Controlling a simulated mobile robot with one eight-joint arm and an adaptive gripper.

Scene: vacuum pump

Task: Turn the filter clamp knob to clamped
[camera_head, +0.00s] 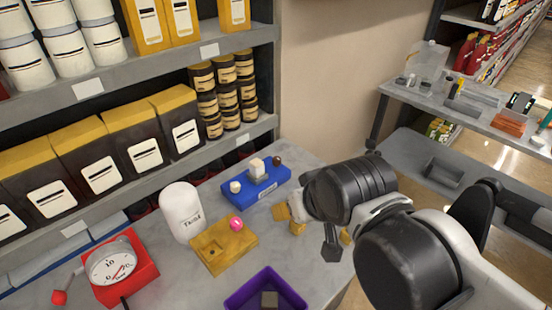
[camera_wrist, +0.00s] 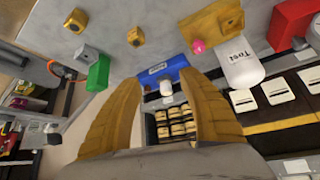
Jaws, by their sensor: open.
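A blue block (camera_head: 262,192) sits on the grey bench and carries a white knob (camera_head: 235,187), a pale cube (camera_head: 257,167) and a dark brown ball (camera_head: 277,160). Its label is too small to read, and I cannot tell for sure which part is the filter clamp knob. My gripper (camera_head: 283,212) is in front of the blue block, apart from it. In the wrist view its two yellow fingers (camera_wrist: 162,78) are spread and empty. The blue block (camera_wrist: 172,74) and a white knob (camera_wrist: 165,89) show beyond and between them.
A white canister (camera_head: 181,212), a yellow block (camera_head: 223,246) with a pink ball (camera_head: 236,224), and a red gauge box (camera_head: 125,272) stand left. A purple tray (camera_head: 265,290) is in front. A green block (camera_wrist: 98,73) shows in the wrist view. Loaded shelves rise behind.

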